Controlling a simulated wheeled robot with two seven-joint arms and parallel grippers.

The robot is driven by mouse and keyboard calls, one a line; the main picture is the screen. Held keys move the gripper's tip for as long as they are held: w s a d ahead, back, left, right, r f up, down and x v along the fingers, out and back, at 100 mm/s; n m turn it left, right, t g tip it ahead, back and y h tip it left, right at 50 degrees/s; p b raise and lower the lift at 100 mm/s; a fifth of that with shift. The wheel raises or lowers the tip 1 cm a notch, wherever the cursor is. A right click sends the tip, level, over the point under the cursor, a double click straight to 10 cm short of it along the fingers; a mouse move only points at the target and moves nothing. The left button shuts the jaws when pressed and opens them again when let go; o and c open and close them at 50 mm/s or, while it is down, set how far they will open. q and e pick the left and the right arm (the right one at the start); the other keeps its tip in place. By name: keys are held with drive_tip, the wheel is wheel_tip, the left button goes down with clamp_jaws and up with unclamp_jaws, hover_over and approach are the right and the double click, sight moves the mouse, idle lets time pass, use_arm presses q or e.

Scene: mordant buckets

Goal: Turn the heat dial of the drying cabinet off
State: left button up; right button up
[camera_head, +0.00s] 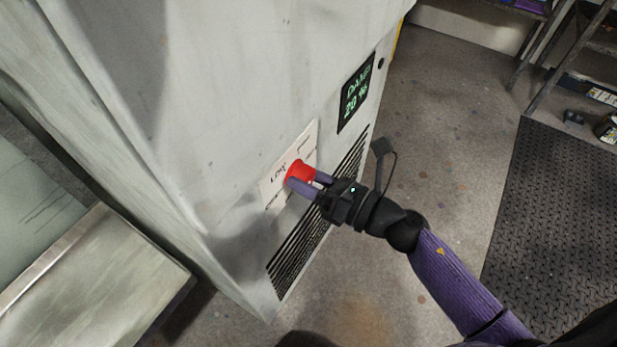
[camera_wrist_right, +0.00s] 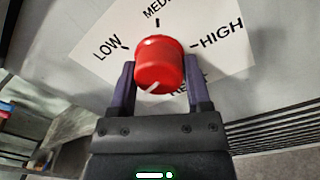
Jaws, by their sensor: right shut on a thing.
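The red heat dial (camera_head: 300,172) sits on a white label plate (camera_head: 275,190) on the front of the pale drying cabinet (camera_head: 190,110). My right gripper (camera_head: 308,185) is shut on the dial, one finger on each side. In the right wrist view the dial (camera_wrist_right: 160,62) sits between the fingers of my right gripper (camera_wrist_right: 160,85). Its white pointer mark is at the lower edge, slanting down and left, away from LOW, the partly cropped MEDI... and HIGH. A word below the dial is partly hidden by the gripper. My left gripper is not in view.
A dark display (camera_head: 356,93) with green text, seemingly "DAMP 20 %", is above and right of the dial. A vent grille (camera_head: 300,243) lies below it. A bench (camera_head: 100,270) stands at left. A dark floor mat (camera_head: 555,225) and a shelf are at right.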

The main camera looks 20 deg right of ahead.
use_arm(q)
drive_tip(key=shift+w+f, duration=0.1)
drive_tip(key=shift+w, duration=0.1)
use_arm(e)
drive_tip(key=o, duration=1.3)
drive_tip(key=shift+a, duration=0.1)
drive_tip(key=shift+c, duration=0.2)
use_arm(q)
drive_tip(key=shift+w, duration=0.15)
